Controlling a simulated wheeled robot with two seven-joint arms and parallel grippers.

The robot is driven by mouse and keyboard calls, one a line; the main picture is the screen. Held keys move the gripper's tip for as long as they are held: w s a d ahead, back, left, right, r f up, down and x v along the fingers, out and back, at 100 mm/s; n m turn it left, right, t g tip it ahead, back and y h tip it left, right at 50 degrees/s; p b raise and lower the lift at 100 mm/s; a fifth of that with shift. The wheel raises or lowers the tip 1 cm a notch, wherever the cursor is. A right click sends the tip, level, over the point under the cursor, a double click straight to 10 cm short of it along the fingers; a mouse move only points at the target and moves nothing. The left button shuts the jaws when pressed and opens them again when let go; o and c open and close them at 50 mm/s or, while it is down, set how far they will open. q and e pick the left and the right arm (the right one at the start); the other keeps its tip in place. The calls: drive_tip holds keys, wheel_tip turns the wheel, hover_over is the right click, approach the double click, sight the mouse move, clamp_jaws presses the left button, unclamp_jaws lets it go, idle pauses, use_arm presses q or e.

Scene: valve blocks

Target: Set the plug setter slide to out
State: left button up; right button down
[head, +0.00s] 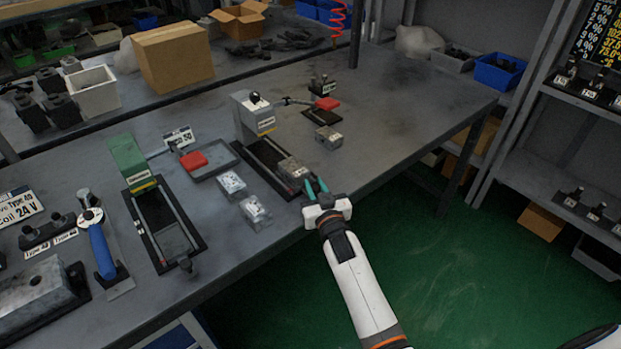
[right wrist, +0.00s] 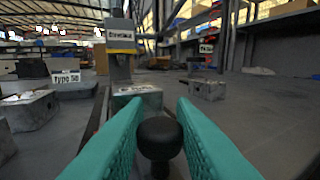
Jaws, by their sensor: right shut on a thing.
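My right gripper (head: 316,190) is at that near end. Its teal fingers are shut on a black round knob (right wrist: 160,138). My left gripper is out of view.
A green press (head: 128,160) with its own rail stands left. Two pale blocks (head: 232,184) (head: 255,212) lie between the presses. Another block (head: 328,137) and a red-handled lever (head: 327,104) are right of the grey press. The table's right end is clear.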

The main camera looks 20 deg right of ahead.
drive_tip(key=shift+s+f, duration=0.1)
drive_tip(key=shift+f, duration=0.05)
drive_tip(key=c, duration=1.3)
unclamp_jaws()
drive_tip(key=shift+d, duration=0.1)
drive_tip(key=shift+o, duration=0.3)
drive_tip(key=shift+s, duration=0.2)
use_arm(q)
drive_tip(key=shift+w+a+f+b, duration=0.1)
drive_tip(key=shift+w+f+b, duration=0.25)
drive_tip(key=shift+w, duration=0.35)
use_arm(e)
drive_tip(key=s, duration=1.2)
drive_tip(key=shift+a, duration=0.25)
drive_tip(key=shift+w, duration=0.1)
